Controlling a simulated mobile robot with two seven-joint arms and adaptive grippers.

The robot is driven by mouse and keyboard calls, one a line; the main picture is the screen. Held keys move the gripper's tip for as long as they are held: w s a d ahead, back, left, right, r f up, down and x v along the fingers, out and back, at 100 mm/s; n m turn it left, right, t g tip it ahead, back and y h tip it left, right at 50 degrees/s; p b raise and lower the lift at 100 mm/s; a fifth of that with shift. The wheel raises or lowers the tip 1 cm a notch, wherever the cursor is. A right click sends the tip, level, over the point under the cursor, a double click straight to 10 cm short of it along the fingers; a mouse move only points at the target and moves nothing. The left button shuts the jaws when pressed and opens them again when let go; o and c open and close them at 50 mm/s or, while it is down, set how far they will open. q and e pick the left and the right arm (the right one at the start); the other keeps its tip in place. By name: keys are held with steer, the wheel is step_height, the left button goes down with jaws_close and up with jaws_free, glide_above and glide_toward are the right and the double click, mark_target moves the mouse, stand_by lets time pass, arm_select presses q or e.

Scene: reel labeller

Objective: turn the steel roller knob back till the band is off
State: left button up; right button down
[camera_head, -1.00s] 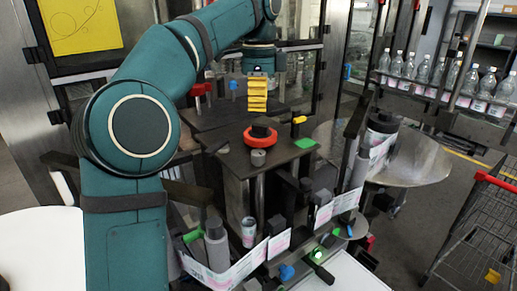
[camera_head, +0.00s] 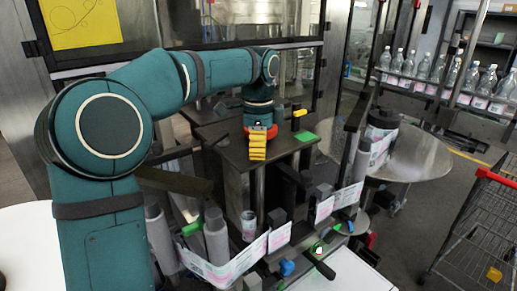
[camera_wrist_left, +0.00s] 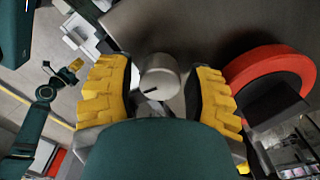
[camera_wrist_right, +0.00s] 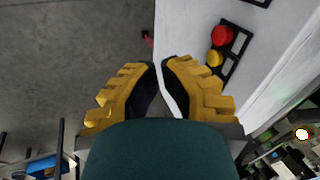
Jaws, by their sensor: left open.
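The steel roller knob (camera_wrist_left: 160,78) is a short grey cylinder with a dark mark on it, seen in the left wrist view. My left gripper (camera_wrist_left: 161,80) is open, with one yellow finger on each side of the knob. I cannot tell whether the fingers touch it. In the head view my left gripper (camera_head: 257,150) is over the dark top plate (camera_head: 287,152) and hides the knob. A pale printed band (camera_head: 225,272) runs along the front of the machine. My right gripper (camera_wrist_right: 161,65) shows in its wrist view, fingertips nearly together and nothing visible between them.
A red ring (camera_wrist_left: 268,72) lies just right of the knob in the left wrist view. Grey rollers (camera_head: 216,240) and a dark handle (camera_head: 320,266) stand at the front. A steel disc (camera_head: 425,155) is at the right, before a shopping cart (camera_head: 475,235).

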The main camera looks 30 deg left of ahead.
arm_select(q)
jaws_close()
steer(key=shift+n, duration=0.3)
